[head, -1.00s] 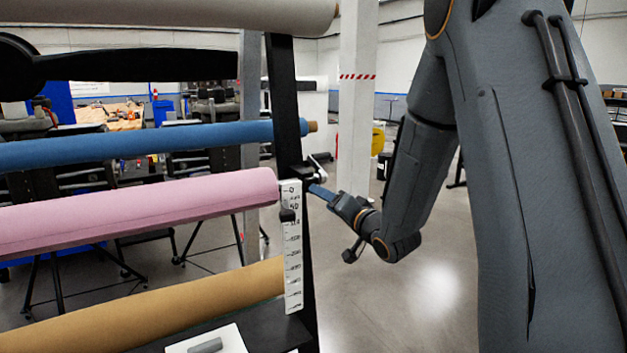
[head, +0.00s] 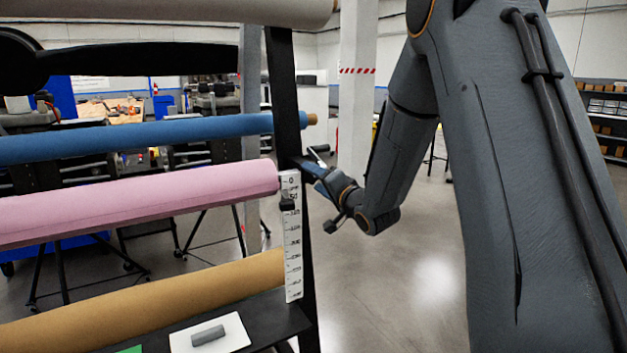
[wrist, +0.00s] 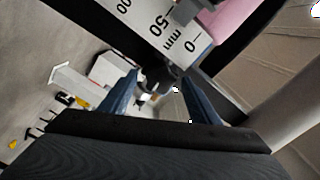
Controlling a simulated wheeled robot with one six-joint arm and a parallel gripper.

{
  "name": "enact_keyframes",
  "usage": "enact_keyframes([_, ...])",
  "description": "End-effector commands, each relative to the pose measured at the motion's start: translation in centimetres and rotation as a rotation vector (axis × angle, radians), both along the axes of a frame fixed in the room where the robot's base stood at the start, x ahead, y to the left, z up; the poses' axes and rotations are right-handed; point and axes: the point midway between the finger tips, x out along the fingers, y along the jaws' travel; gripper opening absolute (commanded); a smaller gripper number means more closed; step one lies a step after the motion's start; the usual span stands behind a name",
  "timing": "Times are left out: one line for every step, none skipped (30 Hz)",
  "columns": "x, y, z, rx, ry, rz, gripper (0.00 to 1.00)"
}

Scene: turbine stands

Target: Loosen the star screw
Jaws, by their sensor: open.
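The star screw seems to be the dark grey knob (wrist: 170,78) in the wrist view, beside the white scale and just beyond my fingertips. Its lobes are too small and shaded to make out clearly. My gripper (wrist: 158,92) is open, with one blue finger on each side of the gap and the knob past it, in line with the gap. I cannot tell whether the fingers touch it. In the head view my gripper (head: 312,177) is at the right side of the black upright, near a small lever-like part (head: 318,153); the knob is hidden there.
The black upright (head: 288,110) carries a white millimetre scale (head: 292,240). Blue (head: 150,137), pink (head: 140,203) and tan (head: 150,300) rolls extend left. A white sheet with a grey cylinder (head: 208,335) lies below. The floor (head: 400,290) right of the stand is clear.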

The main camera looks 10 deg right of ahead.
Motion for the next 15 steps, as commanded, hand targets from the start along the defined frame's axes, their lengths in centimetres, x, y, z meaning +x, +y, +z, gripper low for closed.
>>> enact_keyframes([0.23, 0.09, -0.02, 0.000, 0.000, 0.000, 0.56])
enact_keyframes([0.33, 0.12, -0.02, 0.000, 0.000, 0.000, 0.56])
enact_keyframes([0.42, 0.13, -0.02, 0.000, 0.000, 0.000, 0.56])
enact_keyframes([0.47, 0.15, -0.02, 0.000, 0.001, 0.000, 0.56])
enact_keyframes([0.50, 0.16, -0.02, 0.000, 0.001, 0.000, 0.56])
enact_keyframes([0.54, 0.16, -0.02, 0.000, 0.001, 0.000, 0.56])
enact_keyframes([0.55, 0.17, -0.02, 0.000, 0.001, 0.000, 0.56])
enact_keyframes([0.55, 0.17, -0.02, 0.000, 0.001, 0.000, 0.56])
enact_keyframes([0.54, 0.16, -0.02, 0.000, 0.001, 0.000, 0.56])
enact_keyframes([0.54, 0.16, -0.02, 0.000, 0.001, 0.000, 0.56])
enact_keyframes([0.54, 0.16, -0.02, 0.000, 0.001, 0.000, 0.56])
enact_keyframes([0.53, 0.16, -0.02, 0.000, 0.001, 0.000, 0.56])
enact_keyframes([0.53, 0.16, -0.02, 0.000, 0.001, 0.000, 0.56])
enact_keyframes([0.52, 0.17, -0.01, 0.000, 0.001, 0.000, 0.56])
enact_keyframes([0.52, 0.15, 0.00, 0.000, 0.001, 0.000, 0.56])
